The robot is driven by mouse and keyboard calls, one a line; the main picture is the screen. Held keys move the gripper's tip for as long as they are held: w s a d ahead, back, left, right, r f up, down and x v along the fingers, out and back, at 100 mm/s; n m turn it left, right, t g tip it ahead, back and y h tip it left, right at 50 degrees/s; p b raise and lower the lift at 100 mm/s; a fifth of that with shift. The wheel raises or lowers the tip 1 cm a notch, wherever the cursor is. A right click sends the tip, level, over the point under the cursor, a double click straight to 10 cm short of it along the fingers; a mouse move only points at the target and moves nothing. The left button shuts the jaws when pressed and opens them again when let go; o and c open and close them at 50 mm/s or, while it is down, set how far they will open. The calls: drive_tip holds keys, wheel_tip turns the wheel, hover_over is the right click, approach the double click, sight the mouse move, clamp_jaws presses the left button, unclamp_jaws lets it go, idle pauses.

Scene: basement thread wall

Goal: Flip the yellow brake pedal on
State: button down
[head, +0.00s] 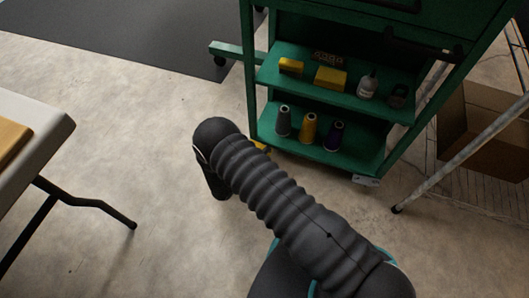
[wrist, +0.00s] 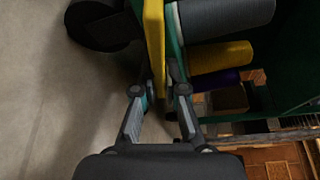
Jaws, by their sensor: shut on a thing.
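The yellow brake pedal (wrist: 153,35) shows in the wrist view as a narrow upright strip beside the green cart's edge. My gripper (wrist: 160,88) has its fingertips closed in on the pedal's lower end, one finger on each side. In the head view only a small yellow bit of the pedal (head: 262,146) shows at the green cart's (head: 320,155) lower left corner. My arm hides the rest of it and the gripper there. A black caster wheel (wrist: 95,25) lies left of the pedal in the wrist view.
The cart's shelves hold thread cones (head: 308,128), yellow boxes (head: 330,78) and a bottle (head: 368,84). A table (head: 50,115) stands at the left, a dark mat (head: 130,35) lies behind. A slanted metal pole (head: 465,155) and cardboard box (head: 480,125) are at the right. Floor between table and cart is clear.

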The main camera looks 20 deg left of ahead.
drive_tip(key=c, duration=1.2)
unclamp_jaws()
drive_tip(key=shift+c, duration=0.2)
drive_tip(key=shift+s+a, duration=0.1)
drive_tip(key=v, duration=1.1)
drive_tip(key=shift+s+a, duration=0.2)
drive_tip(key=shift+s, duration=0.15)
